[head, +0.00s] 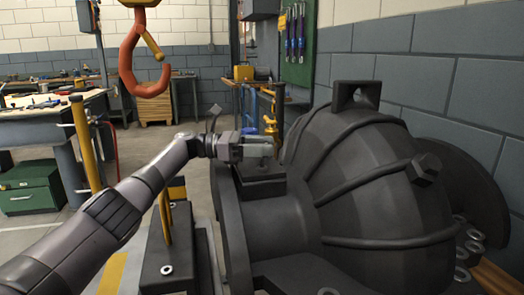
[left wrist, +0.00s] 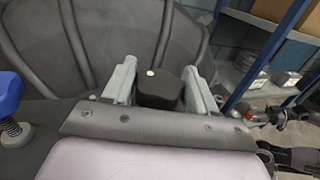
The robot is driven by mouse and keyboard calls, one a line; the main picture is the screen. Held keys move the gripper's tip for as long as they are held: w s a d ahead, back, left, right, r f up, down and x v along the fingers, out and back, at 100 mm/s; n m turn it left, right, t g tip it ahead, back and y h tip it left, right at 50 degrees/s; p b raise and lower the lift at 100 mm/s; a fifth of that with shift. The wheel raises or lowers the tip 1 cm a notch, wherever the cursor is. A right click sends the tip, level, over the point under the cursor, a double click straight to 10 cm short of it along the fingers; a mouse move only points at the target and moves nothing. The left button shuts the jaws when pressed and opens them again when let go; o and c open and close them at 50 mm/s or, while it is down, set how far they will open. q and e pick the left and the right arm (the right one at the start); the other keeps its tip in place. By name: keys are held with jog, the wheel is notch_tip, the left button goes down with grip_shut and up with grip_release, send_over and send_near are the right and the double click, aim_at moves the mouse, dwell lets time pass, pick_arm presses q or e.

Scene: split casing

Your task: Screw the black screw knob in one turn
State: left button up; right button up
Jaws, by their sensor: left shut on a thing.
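The black screw knob (left wrist: 158,92), with a small light dot on its top, sits between the two grey fingers of my left gripper (left wrist: 160,82) in the left wrist view. The fingers close on it from both sides. In the head view my left gripper (head: 262,150) is at the flange on the left side of the big dark casing (head: 365,185), above a dark block (head: 262,185). The knob itself is hidden behind the fingers there. The casing's ribbed shell also shows behind the knob in the left wrist view (left wrist: 110,35). My right gripper is not in view.
A blue knob on a threaded stem (left wrist: 10,95) stands at the left of the wrist view. An orange crane hook (head: 130,60) hangs at upper left in the head view. A workbench (head: 40,122) and a green cabinet (head: 30,190) stand at far left, with open floor before them.

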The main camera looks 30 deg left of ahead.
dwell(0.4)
pick_arm(q)
jog(key=o, duration=0.9)
jog(key=shift+d, duration=0.1)
jog(key=shift+o, duration=0.2)
jog(key=v, duration=0.7)
